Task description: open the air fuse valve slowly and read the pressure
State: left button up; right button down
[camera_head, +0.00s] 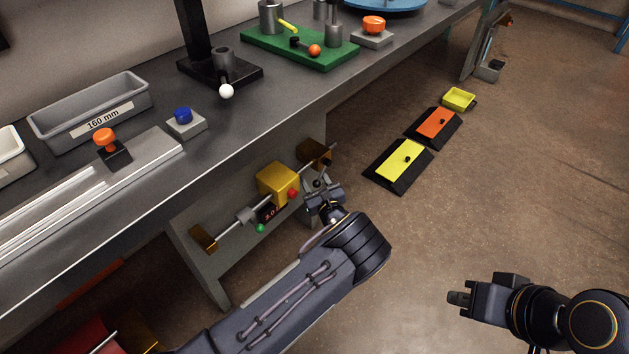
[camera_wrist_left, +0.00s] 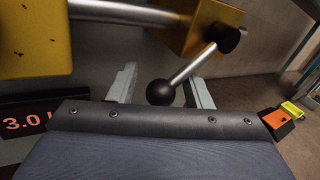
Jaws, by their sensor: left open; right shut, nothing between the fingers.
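The valve is a brass block (camera_wrist_left: 217,22) on a pipe under the bench; it also shows in the head view (camera_head: 314,151). Its lever (camera_wrist_left: 193,65) slants down to a black ball knob (camera_wrist_left: 160,92). My left gripper (camera_head: 319,179) is open, and in the left wrist view its two fingers (camera_wrist_left: 161,90) stand on either side of the knob. Whether either finger touches it I cannot tell. A dark display (camera_wrist_left: 30,122) reads 3.0 with its unit cut off; it also shows in the head view (camera_head: 269,213). My right gripper (camera_head: 461,298) is shut and empty over the floor.
A yellow box (camera_head: 278,181) with a red knob (camera_head: 293,194) sits on the same pipe. The bench (camera_head: 225,150) overhangs on the left and carries trays and fixtures. Yellow and orange ramps (camera_head: 400,160) lie on the floor. Floor around my right gripper is clear.

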pick_arm(q)
jog(key=shift+c, duration=0.5)
grip_shut()
jog(key=r+m+g+p, duration=0.1)
jog(key=s+r+m+g+p, duration=0.1)
jog(key=m+p, duration=0.1)
jog(key=a+m+p, duration=0.1)
jog(key=shift+s+a+r+m+g+p, duration=0.1)
jog(key=shift+s+r+m+g+p, duration=0.2)
jog(key=shift+r+g+p, duration=0.1)
jog(key=shift+w, duration=0.1)
jog(key=shift+o, duration=0.5)
grip_release()
jog(key=shift+a+f, duration=0.1)
